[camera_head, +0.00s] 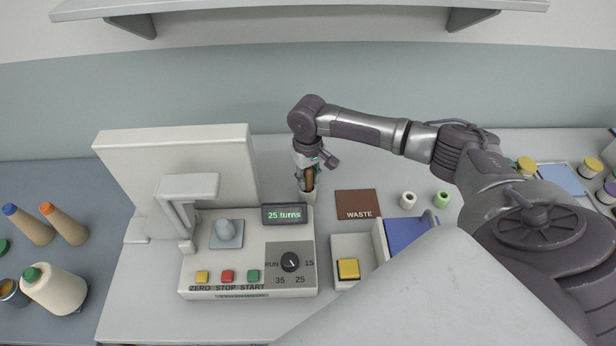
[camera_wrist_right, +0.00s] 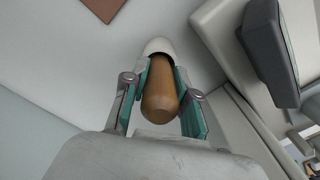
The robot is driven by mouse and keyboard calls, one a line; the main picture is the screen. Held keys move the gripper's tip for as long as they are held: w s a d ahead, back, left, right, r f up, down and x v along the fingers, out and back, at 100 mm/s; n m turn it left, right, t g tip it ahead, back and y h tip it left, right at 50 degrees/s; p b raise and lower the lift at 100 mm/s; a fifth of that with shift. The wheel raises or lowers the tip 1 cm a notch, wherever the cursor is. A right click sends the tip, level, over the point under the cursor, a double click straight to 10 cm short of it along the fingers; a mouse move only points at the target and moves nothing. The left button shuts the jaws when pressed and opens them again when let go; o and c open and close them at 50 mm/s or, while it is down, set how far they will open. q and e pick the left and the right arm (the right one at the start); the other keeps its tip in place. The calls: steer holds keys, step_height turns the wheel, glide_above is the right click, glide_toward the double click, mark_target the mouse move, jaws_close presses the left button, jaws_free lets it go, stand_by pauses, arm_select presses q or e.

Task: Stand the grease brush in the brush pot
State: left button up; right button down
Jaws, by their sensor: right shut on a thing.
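The grease brush shows its brown wooden handle (camera_wrist_right: 162,95) between the fingers of my right gripper (camera_wrist_right: 160,100) in the right wrist view. My right gripper (camera_head: 306,178) is shut on the handle, pointing down behind the winding machine's display in the head view. The white brush pot (camera_wrist_right: 158,47) surrounds the far end of the brush in the wrist view; the pot also shows just below the gripper in the head view (camera_head: 308,196). The bristle end is hidden inside the pot. Whether it touches the bottom cannot be seen. My left gripper is not in view.
The winding machine (camera_head: 215,270) with a "25 turns" display (camera_head: 284,213) stands close in front of the pot. A brown WASTE mat (camera_head: 357,204) lies to the right, with a white bobbin (camera_head: 408,200) and a green bobbin (camera_head: 441,200) beyond.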

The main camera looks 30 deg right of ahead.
steer(key=c, duration=1.2)
jaws_free()
steer(key=o, duration=0.3)
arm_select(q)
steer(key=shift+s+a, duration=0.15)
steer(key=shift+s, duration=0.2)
arm_select(e)
step_height(320, 180, up, 11)
steer(key=b, duration=0.3)
steer(key=shift+w+r, duration=0.1)
steer(key=shift+r, duration=0.55)
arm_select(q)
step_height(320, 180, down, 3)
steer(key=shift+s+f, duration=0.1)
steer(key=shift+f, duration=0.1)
